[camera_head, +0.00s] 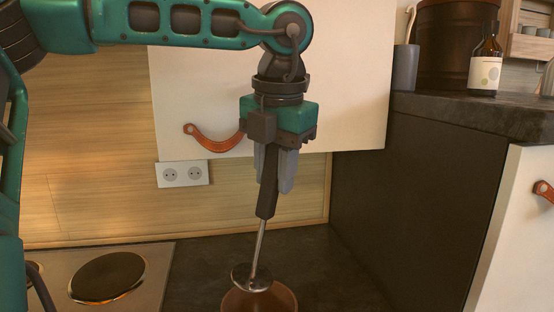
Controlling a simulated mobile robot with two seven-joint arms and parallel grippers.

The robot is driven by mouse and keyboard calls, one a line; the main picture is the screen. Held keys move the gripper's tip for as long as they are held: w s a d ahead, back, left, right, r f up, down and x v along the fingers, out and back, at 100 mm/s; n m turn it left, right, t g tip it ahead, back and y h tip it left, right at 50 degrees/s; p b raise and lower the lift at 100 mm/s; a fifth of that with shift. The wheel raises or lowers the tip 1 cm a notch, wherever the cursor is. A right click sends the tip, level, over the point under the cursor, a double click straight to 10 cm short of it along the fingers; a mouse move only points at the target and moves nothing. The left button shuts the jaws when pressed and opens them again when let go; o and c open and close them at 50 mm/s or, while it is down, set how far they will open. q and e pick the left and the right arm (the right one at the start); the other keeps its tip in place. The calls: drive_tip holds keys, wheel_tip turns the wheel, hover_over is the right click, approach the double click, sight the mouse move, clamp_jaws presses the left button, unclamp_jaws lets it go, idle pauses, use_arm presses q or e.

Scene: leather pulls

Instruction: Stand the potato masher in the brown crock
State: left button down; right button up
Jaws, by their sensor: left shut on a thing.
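The potato masher (260,240) has a dark handle, a thin metal shaft and a round metal head. It hangs nearly upright, head down, with a slight tilt. My left gripper (273,182) is shut on its handle and points down. The masher's head is at the top of the brown crock (285,300) in the view, overlapping its back rim. I cannot tell whether the head is inside the opening or just above it. The crock stands on the dark counter at the bottom edge, and its lower part is cut off. My right gripper is not in view.
A hob (150,290) with a round plate lies to the left. A white cabinet front (350,110) with an orange leather pull (212,142) is behind my arm. A dark raised unit (400,180) stands right, with a bottle (485,65) and a grey cup (405,68) on top.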

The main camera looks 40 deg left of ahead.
use_arm(q)
drive_tip(key=shift+w+a, duration=0.2)
drive_tip(key=shift+w, duration=0.05)
drive_tip(key=shift+s+f, duration=0.1)
drive_tip(key=shift+f, duration=0.7)
wheel_tip(320, 180, down, 14)
drive_tip(key=b, duration=1.1)
drive_tip(key=shift+r, duration=0.15)
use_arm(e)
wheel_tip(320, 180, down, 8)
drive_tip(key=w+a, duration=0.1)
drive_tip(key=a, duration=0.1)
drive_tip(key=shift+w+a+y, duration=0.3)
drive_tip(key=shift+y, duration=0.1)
use_arm(q)
drive_tip(key=shift+f+b, duration=0.2)
drive_tip(key=shift+b, duration=0.25)
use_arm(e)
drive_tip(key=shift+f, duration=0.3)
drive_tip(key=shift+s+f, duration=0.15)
